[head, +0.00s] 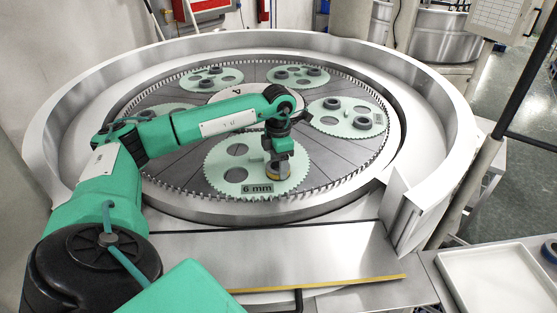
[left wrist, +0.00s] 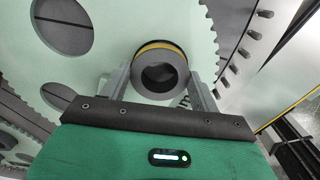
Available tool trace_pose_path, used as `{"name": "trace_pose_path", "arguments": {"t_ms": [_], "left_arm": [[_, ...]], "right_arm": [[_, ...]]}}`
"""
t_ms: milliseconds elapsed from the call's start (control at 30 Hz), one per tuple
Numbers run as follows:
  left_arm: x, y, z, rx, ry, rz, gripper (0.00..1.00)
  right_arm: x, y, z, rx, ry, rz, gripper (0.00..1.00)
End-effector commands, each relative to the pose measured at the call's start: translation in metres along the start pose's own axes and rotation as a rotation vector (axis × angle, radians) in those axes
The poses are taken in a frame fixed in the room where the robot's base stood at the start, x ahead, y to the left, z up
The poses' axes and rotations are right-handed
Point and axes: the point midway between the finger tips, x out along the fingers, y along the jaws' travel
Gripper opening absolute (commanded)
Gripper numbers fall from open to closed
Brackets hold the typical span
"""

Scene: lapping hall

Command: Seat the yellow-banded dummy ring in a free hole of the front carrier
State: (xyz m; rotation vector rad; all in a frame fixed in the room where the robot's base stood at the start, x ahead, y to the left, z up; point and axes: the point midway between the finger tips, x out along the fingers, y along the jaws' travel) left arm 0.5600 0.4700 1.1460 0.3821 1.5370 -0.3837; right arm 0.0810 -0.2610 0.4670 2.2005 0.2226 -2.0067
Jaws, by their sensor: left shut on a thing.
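The yellow-banded dummy ring (head: 278,177) is a dark grey ring with a yellow band, at the right side of the front carrier. My left gripper (head: 278,165) points down and is shut on it; the left wrist view shows the ring (left wrist: 160,78) between the two fingers (left wrist: 160,88). The front carrier (head: 213,163) is a pale green toothed disc marked "6 mm". Two empty holes (head: 236,175) show on its left; they also show in the left wrist view (left wrist: 62,25). I cannot tell whether the ring touches the carrier or is above it. My right gripper is not in view.
Other pale green carriers (head: 326,117) with dark rings lie around the grey lapping plate (head: 180,180). A high pale rim wall (head: 60,170) surrounds it, with an opening at the front. A metal shelf (head: 280,255) and a white tray (head: 500,280) are in front.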

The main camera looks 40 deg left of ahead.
Motion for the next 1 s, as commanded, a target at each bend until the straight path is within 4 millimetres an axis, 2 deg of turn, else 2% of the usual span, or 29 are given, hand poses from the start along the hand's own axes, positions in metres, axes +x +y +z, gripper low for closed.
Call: {"name": "trace_pose_path", "arguments": {"t_ms": [400,433,533,900,1000], "left_arm": [[0.008,0.0,0.0,0.0,-0.001,0.001,0.24],[0.008,0.0,0.0,0.0,0.0,0.0,0.65],[0.007,0.0,0.0,0.0,0.0,0.0,0.84],[0.003,0.0,0.0,0.0,0.0,0.001,0.85],[-0.005,0.001,0.001,0.0,-0.004,0.003,0.85]], "right_arm": [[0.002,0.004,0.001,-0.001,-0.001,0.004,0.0],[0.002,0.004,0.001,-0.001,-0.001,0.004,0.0],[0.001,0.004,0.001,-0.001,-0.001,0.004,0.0],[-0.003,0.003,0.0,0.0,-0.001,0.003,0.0],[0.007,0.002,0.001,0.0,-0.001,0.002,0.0]]}}
